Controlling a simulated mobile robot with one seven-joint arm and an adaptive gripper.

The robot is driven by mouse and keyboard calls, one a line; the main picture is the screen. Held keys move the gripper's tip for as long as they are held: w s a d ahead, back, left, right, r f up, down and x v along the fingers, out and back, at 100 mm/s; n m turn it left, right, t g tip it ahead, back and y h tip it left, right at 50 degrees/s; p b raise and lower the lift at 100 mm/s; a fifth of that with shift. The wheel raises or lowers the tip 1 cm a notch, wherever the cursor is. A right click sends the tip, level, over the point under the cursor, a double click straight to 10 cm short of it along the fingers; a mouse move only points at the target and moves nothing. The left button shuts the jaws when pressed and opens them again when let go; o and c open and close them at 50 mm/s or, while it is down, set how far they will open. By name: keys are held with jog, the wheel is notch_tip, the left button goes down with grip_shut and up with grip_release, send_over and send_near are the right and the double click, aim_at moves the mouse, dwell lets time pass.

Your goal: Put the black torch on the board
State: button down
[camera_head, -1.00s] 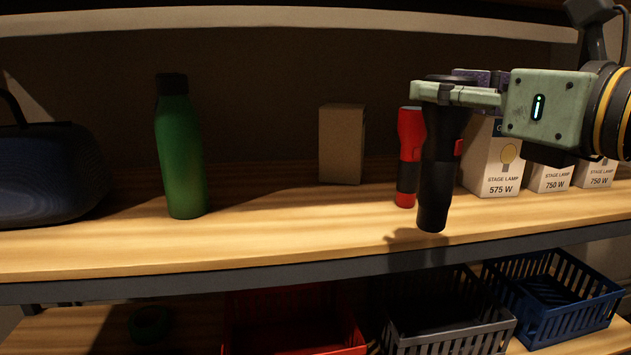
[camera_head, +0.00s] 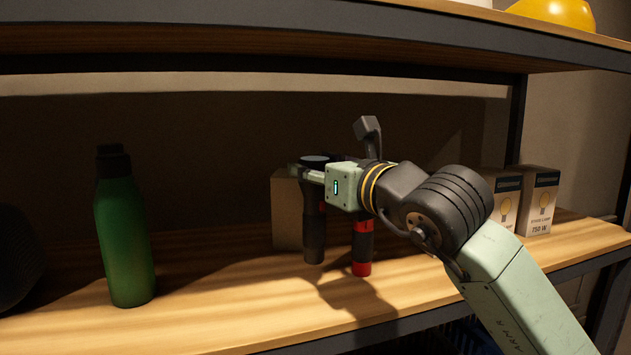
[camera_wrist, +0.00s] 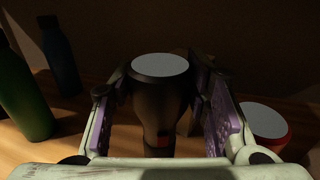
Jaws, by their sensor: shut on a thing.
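The black torch (camera_head: 314,235) hangs upright, lens up, in my gripper (camera_head: 312,174), over the wooden shelf board (camera_head: 215,300). Whether its lower end touches the board I cannot tell. In the wrist view the black torch (camera_wrist: 158,98) sits between the purple finger pads of my gripper (camera_wrist: 160,90), its pale lens facing up. A red and black torch (camera_head: 362,255) stands on the shelf just right of it, its upper part hidden by my gripper. It also shows in the wrist view (camera_wrist: 268,125). No separate board stands out besides the shelf boards.
A green bottle (camera_head: 125,240) stands at the left. A brown box (camera_head: 286,215) is behind the black torch. Lamp boxes (camera_head: 540,200) stand at the right. An upper shelf (camera_head: 250,42) runs overhead. The shelf between bottle and torch is clear. A blue bottle (camera_wrist: 58,55) shows in the wrist view.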

aim_at(322, 194)
jog(key=shift+w+f, duration=0.1)
jog(key=shift+w, duration=0.05)
notch_tip(322, 194, down, 3)
jog(key=shift+p, duration=0.6)
jog(key=shift+f, duration=0.15)
jog(key=shift+f+b, duration=0.3)
jog(key=shift+b, duration=0.15)
jog(key=c, duration=0.9)
grip_release()
jog(key=shift+r, duration=0.15)
